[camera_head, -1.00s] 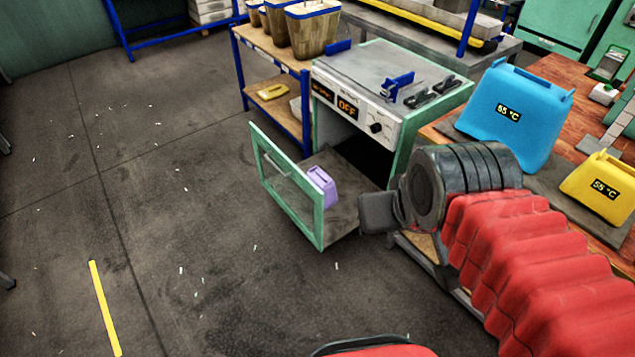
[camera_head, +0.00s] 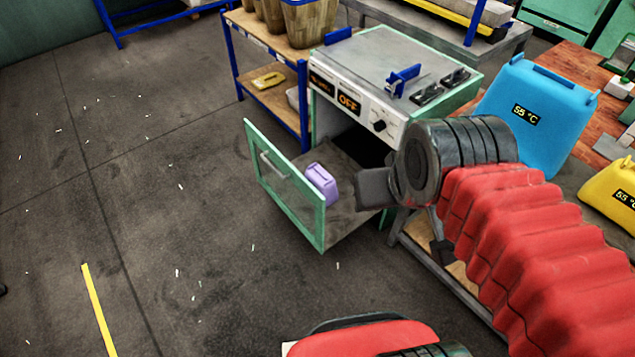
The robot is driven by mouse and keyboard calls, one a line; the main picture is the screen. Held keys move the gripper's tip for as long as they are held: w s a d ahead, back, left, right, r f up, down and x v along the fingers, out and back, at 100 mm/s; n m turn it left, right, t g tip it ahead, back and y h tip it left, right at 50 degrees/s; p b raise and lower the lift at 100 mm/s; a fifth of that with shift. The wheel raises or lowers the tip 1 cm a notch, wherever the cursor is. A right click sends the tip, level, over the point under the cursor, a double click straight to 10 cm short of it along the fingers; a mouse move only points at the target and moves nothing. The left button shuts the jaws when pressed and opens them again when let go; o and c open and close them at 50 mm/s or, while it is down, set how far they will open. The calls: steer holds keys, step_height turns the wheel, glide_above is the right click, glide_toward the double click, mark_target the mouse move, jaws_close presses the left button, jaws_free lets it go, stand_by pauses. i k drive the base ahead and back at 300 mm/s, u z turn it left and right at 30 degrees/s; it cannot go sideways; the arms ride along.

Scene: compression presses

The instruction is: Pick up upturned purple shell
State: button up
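The purple shell (camera_head: 321,185) lies in the pulled-out drawer (camera_head: 345,228) of the press oven, close behind the drawer's glass front. It is small in the picture, and I cannot tell exactly which way up it lies. My arm, with a red sleeve and a dark wrist, comes in from the right. The dark grey end piece of my gripper (camera_head: 374,190) is just right of the shell in the picture, apart from it. The fingertips are not clearly shown, so I cannot see whether it is open or shut.
The green-framed drawer front (camera_head: 285,185) stands upright left of the shell. The oven (camera_head: 385,80) reads OFF. A blue container (camera_head: 535,115) and a yellow container (camera_head: 612,190) stand on the right table. A blue-framed shelf (camera_head: 270,80) is behind.

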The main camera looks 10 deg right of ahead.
mark_target(324, 184)
steer(key=u, duration=0.4)
steer(key=i, duration=0.6)
steer(key=u, duration=1.05)
steer(key=i, duration=1.4)
steer(key=z, duration=0.35)
steer(key=i, duration=0.9)
steer(key=z, duration=0.5)
